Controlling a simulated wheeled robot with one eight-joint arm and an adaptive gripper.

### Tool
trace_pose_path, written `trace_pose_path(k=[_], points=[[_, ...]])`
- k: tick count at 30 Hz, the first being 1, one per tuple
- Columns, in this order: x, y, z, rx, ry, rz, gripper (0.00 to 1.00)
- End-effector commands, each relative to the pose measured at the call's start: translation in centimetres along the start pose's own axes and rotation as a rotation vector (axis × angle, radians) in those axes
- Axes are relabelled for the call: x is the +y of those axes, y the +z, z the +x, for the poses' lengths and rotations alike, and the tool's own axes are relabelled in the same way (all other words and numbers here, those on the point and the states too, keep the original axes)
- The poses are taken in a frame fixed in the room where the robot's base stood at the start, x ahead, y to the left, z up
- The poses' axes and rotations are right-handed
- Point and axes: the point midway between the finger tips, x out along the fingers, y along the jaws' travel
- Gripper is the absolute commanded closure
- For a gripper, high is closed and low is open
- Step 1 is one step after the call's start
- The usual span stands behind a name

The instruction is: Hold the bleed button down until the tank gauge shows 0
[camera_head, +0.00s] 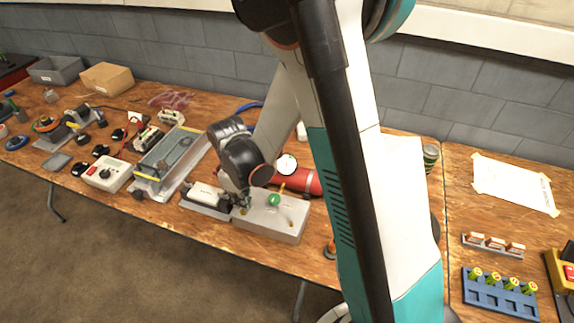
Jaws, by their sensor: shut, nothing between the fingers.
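A pale grey block (270,228) sits near the front edge of the wooden table, with a green round knob (274,199) on its top. A red tank (306,181) lies behind it, partly hidden by my arm. A round white gauge (287,164) faces up beside the tank; its reading is too small to make out. My gripper (242,206) is shut and empty, pointing down at the left end of the block's top, near a small brass-coloured part. I cannot pick out the bleed button, which may be hidden under my fingertips, nor tell whether they touch anything.
Farther left are a metal fixture (170,158) and a white switch box (106,174). A blue rack (498,294) of green-topped items is at right. My arm hides the table's middle right.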

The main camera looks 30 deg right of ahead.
Motion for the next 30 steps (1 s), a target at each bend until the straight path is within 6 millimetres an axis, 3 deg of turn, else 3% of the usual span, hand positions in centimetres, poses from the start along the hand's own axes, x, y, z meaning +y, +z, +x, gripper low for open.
trace_pose_path(k=[30], points=[[0.0,0.0,1.8,0.0,0.0,0.0,1.0]])
